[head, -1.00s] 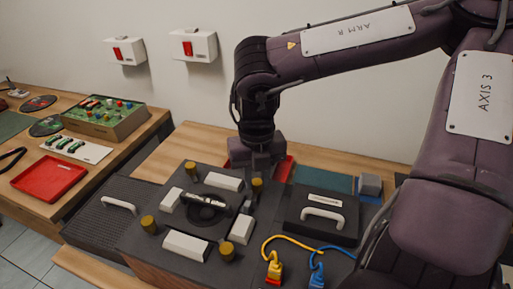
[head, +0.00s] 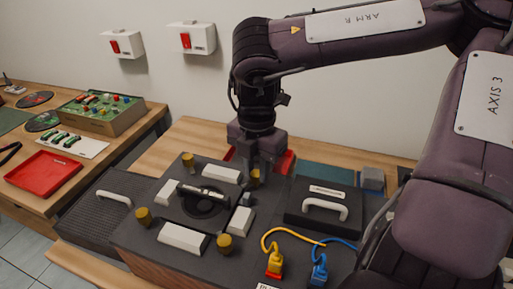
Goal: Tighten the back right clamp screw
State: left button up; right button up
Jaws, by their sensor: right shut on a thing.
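My left gripper is not in view.
White blocks (head: 183,238) lie between the screws. A dark lid with a white handle (head: 325,206) is to the right, near yellow (head: 275,264) and blue (head: 319,274) plugs. A red tray (head: 45,178) lies on the left bench.

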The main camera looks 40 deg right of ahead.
aim_at(256, 172)
jog(key=shift+m, duration=0.4)
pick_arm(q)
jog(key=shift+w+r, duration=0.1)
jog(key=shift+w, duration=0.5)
pick_arm(e)
jog(key=shift+r, duration=0.1)
jog(key=o, duration=1)
notch_tip(256, 172, up, 7)
jog(key=shift+f, duration=0.1)
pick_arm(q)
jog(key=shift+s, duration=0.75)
pick_arm(e)
jog(key=shift+r, duration=0.45)
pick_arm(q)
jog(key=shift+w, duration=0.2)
